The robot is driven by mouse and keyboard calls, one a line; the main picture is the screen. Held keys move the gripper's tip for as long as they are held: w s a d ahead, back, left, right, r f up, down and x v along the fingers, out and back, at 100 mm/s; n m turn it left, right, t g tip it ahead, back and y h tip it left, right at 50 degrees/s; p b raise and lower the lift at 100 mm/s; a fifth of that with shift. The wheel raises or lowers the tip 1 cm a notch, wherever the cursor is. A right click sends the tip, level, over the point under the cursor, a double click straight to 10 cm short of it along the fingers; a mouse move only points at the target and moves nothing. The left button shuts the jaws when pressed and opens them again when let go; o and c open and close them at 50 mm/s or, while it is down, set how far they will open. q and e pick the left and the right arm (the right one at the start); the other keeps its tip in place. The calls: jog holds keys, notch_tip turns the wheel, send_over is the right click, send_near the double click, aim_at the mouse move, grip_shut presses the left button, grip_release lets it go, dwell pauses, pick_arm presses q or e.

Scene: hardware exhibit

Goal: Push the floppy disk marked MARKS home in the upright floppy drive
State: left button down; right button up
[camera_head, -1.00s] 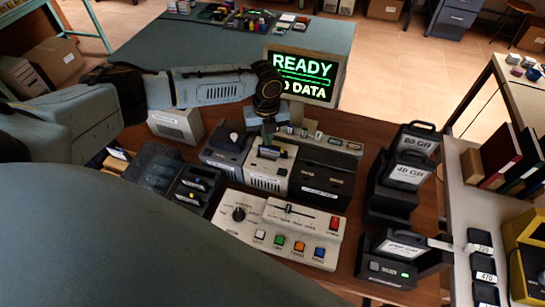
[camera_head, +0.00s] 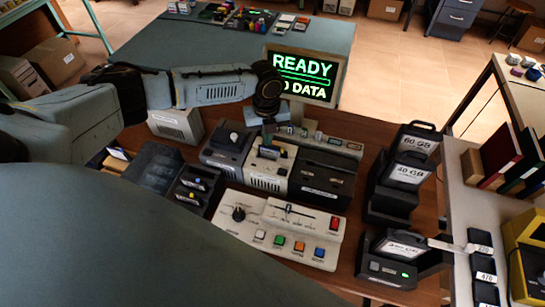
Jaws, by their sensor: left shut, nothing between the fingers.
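The upright floppy drive appears to be the beige unit (camera_head: 267,173) in the middle of the bench, between two dark units. A small dark floppy disk (camera_head: 271,151) shows at its top; its marking is too small to read, and how deep it sits is unclear. My left gripper (camera_head: 268,138) is shut and empty, pointing down over the top of the drive, right at the disk. I cannot tell whether the fingertips touch the disk. My right gripper is not in view.
A beige control panel (camera_head: 282,232) with coloured buttons lies in front of the drive. A dark disk rack (camera_head: 192,190) stands to the left. Labelled drive docks (camera_head: 391,205) stand to the right. A screen (camera_head: 303,77) behind reads READY and, partly hidden, DATA.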

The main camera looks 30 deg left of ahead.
pick_arm(q)
jog(key=shift+f, duration=0.55)
dwell(0.5)
dwell(0.9)
jog(key=shift+f+b, duration=0.6)
jog(key=shift+f, duration=0.5)
dwell(0.4)
jog(key=shift+r, duration=0.1)
notch_tip(320, 180, up, 7)
jog(key=p, duration=0.7)
dwell(0.3)
dwell(0.4)
